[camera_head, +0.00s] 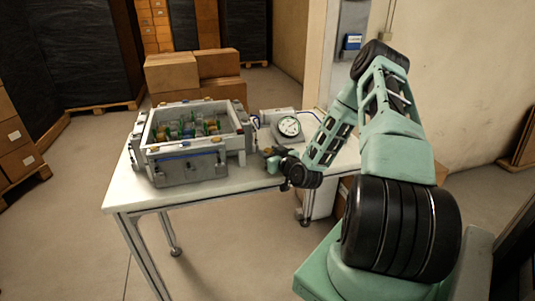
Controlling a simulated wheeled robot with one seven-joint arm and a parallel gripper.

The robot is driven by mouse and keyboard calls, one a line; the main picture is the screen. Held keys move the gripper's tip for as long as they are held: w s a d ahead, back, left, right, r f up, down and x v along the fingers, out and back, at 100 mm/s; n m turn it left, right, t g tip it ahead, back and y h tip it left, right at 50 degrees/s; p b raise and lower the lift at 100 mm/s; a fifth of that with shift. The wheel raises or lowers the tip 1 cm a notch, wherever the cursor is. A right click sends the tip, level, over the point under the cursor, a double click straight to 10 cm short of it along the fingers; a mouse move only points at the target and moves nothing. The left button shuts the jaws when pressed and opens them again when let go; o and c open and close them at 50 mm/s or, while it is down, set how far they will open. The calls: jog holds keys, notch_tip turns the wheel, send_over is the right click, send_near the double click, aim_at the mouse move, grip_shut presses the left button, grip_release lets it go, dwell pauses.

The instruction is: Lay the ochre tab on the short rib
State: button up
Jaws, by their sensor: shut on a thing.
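My gripper (272,159) is at the right front of the grey box, above the white table. It is small in this view and looks shut on a small ochre piece, which I take to be the ochre tab (267,151). The piece shows at the fingertips, apart from the box. The open grey box (185,170) stands on the table, with several small green, yellow and red parts inside. I cannot make out which part of it is the short rib.
A round dial gauge (289,127) stands behind my gripper, to the right of the box. The white table (140,196) has bare surface along its front. Cardboard boxes (172,73) are stacked behind the table.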

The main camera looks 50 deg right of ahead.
jog(key=shift+w+d+f, duration=0.2)
jog(key=shift+w+f, duration=0.6)
jog(key=shift+f, duration=0.1)
jog(key=shift+f, duration=0.15)
jog(key=o, duration=1)
jog(key=shift+c, duration=0.2)
